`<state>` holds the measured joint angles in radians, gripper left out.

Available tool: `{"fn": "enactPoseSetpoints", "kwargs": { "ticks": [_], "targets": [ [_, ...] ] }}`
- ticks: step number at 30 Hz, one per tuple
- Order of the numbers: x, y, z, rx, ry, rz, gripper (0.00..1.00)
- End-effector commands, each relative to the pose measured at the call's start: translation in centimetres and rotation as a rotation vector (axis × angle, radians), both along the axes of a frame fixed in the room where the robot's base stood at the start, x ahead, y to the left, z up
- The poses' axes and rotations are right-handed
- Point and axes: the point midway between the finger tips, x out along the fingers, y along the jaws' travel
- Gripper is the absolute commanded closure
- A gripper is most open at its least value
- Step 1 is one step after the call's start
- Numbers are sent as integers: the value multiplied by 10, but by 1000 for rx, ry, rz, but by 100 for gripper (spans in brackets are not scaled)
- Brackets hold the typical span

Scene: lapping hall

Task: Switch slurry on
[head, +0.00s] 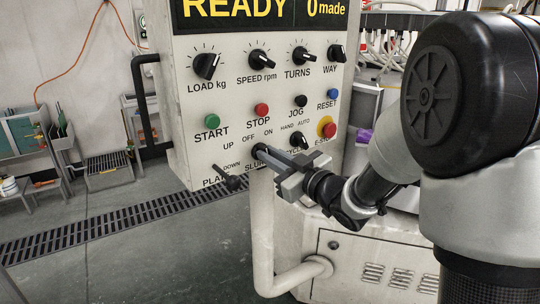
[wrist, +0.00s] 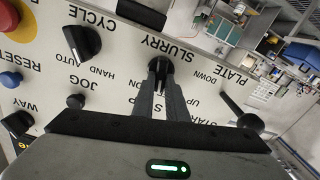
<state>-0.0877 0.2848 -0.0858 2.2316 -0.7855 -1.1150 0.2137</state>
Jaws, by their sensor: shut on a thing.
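The slurry knob (head: 258,150) is a small black rotary switch low on the white control panel (head: 180,130), below the OFF and ON marks. My gripper (head: 266,156) reaches it from the right and is shut on it. In the wrist view the two fingertips (wrist: 160,78) close around the black slurry knob (wrist: 157,62), beside the upside-down SLURRY label. The fingers hide most of the knob, so I cannot tell whether it points to OFF or ON.
The plate lever (head: 231,180) sticks out to the left of my gripper. The cycle knob (head: 299,164) and red E-stop (head: 327,128) are to the right. START (head: 211,121) and STOP (head: 261,110) buttons sit above. A white pipe (head: 262,230) runs below the panel.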

Motion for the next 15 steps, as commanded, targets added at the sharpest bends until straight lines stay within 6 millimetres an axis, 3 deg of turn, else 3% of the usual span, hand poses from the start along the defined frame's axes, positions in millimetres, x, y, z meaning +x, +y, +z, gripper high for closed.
{"fn": "enactPoseSetpoints", "kwargs": {
  "ticks": [15],
  "targets": [
    [3, -4, 2, 368, 306, -1, 100]
  ]
}}
